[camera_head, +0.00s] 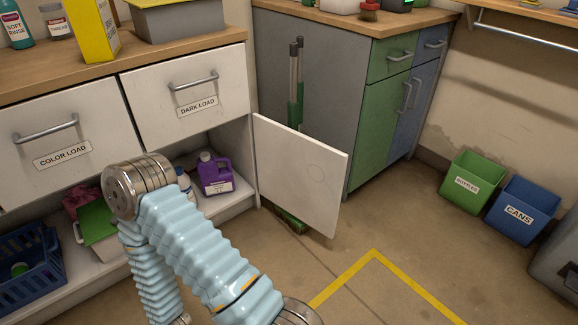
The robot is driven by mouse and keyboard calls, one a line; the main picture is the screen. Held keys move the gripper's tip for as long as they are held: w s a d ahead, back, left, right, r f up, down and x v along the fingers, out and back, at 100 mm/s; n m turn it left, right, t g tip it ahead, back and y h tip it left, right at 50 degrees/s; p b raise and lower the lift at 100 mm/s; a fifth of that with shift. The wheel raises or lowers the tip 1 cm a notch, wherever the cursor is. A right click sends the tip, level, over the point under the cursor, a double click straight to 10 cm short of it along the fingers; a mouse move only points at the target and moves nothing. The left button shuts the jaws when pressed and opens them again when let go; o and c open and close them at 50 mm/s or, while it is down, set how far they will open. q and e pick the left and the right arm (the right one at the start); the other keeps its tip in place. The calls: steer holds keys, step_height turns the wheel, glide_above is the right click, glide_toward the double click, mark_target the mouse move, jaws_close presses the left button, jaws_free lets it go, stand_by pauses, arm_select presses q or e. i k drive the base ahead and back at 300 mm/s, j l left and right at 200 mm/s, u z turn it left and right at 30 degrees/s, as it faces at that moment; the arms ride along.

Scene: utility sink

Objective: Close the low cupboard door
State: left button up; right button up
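The low cupboard door (300,175) is a white panel that stands open, swung out from the right end of the white cabinet under the counter. Its inner face has a faint round mark. The cupboard opening (235,165) to its left is uncovered and shows a low shelf. One of my arms, in a pale blue ribbed sleeve, bends in front of the shelf at the lower left. It covers part of the opening, apart from the door in the picture. Neither of my grippers is in view.
A purple jug (215,174), a green-and-white container (98,232) and a blue basket (30,268) are on the low shelf. Green-handled tools (296,85) stand behind the door. Green (474,179) and blue (522,208) bins sit right. Floor before the door is clear.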

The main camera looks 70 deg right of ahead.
mark_target(305, 176)
steer(key=k+l, duration=0.15)
steer(key=l, duration=0.2)
steer(key=k+l, duration=0.15)
steer(key=l, duration=0.25)
steer(key=k+l, duration=0.15)
steer(key=l, duration=0.2)
steer(key=k+l, duration=0.1)
steer(key=l, duration=0.3)
steer(key=k+l, duration=0.15)
steer(key=l, duration=0.2)
steer(key=k+l, duration=0.15)
steer(key=l, duration=0.25)
steer(key=k+l, duration=0.15)
steer(key=l, duration=0.2)
steer(key=k+l, duration=0.15)
steer(key=l, duration=0.25)
